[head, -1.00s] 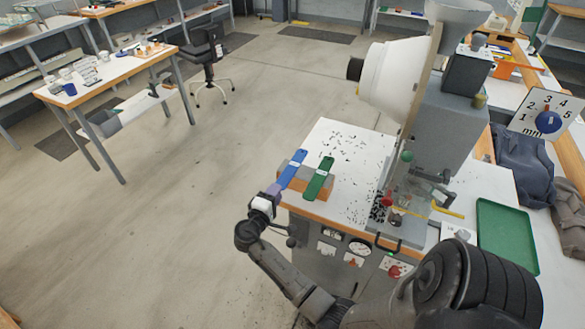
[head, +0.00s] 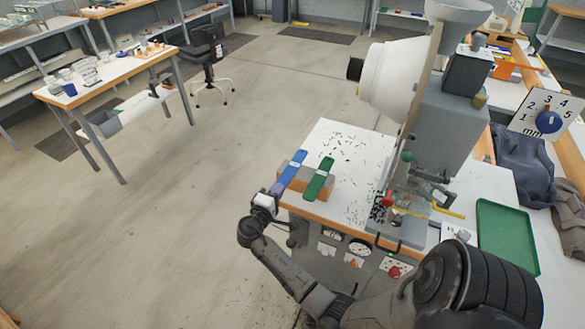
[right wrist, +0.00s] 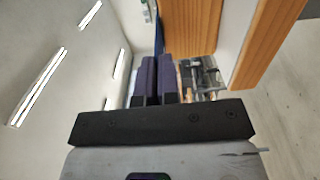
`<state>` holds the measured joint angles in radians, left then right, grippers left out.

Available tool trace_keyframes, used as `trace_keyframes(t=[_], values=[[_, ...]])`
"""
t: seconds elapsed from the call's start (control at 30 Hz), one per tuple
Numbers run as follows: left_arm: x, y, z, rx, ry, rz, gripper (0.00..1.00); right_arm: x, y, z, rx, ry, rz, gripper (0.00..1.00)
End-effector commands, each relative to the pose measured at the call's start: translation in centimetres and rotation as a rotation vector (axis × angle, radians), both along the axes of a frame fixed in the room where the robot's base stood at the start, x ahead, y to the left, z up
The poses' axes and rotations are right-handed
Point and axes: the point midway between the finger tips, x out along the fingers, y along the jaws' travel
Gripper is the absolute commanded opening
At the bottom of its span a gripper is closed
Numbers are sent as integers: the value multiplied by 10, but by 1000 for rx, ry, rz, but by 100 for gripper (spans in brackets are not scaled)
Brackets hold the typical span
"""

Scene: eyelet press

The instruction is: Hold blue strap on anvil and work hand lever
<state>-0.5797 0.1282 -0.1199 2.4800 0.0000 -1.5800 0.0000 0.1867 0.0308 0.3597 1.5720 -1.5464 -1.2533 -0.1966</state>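The blue strap (head: 291,170) lies beside a green strap (head: 319,179) across a wooden block (head: 305,187) at the table's left corner. Its near end sticks out over the edge. My right gripper (head: 276,190) is at that near end. In the right wrist view its two dark fingers (right wrist: 158,80) are almost together, with the thin edge of the blue strap (right wrist: 158,35) between them. The eyelet press (head: 440,120) stands on the table to the right. A red knob (head: 387,201) and a green knob (head: 407,156) show on it; the anvil is not clear. My left gripper is not in view.
The white table (head: 345,165) is strewn with small dark bits between the straps and the press. A green tray (head: 506,237) lies at the right, near dark cloth (head: 522,165). Gauges and switches (head: 360,246) are on the front panel. Open floor lies to the left.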

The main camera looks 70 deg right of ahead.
Motion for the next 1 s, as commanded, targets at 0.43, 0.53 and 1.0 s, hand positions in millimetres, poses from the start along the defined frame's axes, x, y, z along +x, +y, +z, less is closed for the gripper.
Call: trace_keyframes(t=[0.43, 0.53, 1.0], values=[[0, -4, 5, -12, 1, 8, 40, 0, 0, 5, 0, 0, 0, 0], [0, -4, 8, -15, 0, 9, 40, 0, 0, 10, 0, 0, 0, 0], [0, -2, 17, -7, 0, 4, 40, 1, 10, 20, 2, 0, 1, 0]])
